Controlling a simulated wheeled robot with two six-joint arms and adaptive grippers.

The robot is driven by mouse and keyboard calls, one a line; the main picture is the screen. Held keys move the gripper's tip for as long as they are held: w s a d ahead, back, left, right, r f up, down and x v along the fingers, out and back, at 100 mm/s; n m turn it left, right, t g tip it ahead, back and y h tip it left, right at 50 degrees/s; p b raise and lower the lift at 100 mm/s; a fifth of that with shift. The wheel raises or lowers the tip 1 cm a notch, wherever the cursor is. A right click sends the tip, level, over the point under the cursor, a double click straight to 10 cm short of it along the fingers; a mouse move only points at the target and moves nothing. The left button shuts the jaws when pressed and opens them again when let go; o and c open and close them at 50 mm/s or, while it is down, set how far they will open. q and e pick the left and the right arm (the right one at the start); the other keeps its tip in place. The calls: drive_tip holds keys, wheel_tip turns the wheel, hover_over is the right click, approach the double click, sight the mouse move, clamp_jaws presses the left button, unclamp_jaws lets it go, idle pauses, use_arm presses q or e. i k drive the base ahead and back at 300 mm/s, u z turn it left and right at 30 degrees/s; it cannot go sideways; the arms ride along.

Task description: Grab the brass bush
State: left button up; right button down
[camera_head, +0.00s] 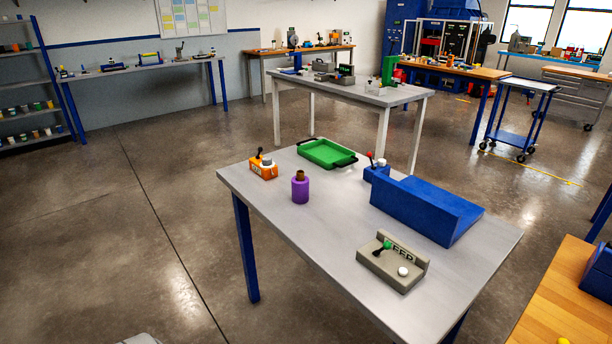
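A small brown, brass-like bush (300,175) stands at the top of a purple cylinder (300,191) on the grey table (330,246). I cannot tell how deep it sits in the cylinder. Neither of my grippers shows in the head view.
An orange block with a black lever (264,170) is left of the cylinder, and a green tray (326,153) lies behind it. A blue wedge-shaped block (418,207) and a grey lever box (392,266) stand to the right. The table's front left is clear.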

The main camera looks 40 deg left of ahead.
sight(300, 174)
drive_tip(key=u, duration=1)
drive_tip(key=k, duration=1.2)
drive_tip(key=u, duration=0.4)
drive_tip(key=i, duration=1.55)
drive_tip(key=z, duration=0.95)
